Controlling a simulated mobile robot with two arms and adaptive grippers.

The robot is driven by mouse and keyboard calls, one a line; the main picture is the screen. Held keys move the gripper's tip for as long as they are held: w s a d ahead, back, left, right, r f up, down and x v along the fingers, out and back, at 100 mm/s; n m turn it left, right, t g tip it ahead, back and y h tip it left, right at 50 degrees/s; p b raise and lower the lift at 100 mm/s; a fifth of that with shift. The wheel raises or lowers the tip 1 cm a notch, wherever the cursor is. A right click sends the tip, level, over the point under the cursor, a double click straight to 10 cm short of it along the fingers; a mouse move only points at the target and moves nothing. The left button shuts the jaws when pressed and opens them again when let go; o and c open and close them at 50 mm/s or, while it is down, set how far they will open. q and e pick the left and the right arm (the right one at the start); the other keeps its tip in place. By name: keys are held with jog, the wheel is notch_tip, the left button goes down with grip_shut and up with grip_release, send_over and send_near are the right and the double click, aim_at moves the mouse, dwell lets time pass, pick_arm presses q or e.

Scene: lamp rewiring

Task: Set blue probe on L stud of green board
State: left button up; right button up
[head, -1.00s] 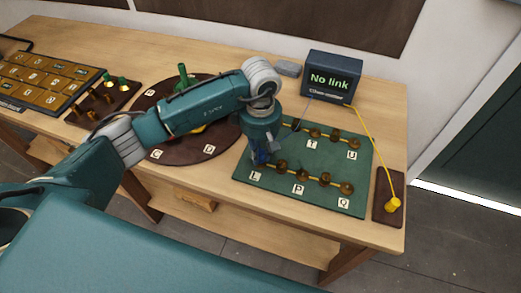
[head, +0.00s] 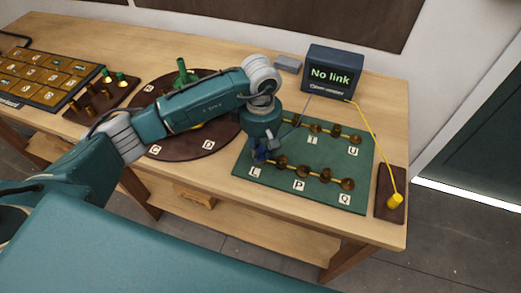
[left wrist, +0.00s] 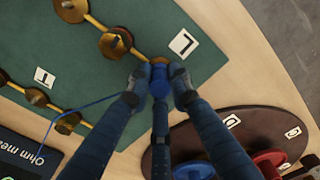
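The green board (head: 290,205) lies on the table with two rows of brass parts. Its L label (head: 255,172) is at the near left corner; it also shows in the left wrist view (left wrist: 183,42). My left gripper (left wrist: 158,84) points down over that corner, its fingers shut around the blue probe (left wrist: 158,78). The probe's tip is at the end of the brass strip by L, where the L stud is mostly hidden; I cannot tell if it is seated. In the head view my left gripper (head: 262,155) hides this spot. My right gripper is not in view.
The meter (head: 332,72) reads "No link". A yellow probe (head: 395,201) stands on a brown pad (head: 388,217) at the right, its yellow cable running to the meter. A round brown board (head: 190,155) lies left of the green board, under my arm.

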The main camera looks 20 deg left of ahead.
aim_at(260, 150)
pick_arm(q)
jog(key=o, duration=0.5)
jog(key=shift+c, duration=0.2)
jog(key=shift+r, duration=0.1)
notch_tip(260, 150, up, 12)
dwell(0.5)
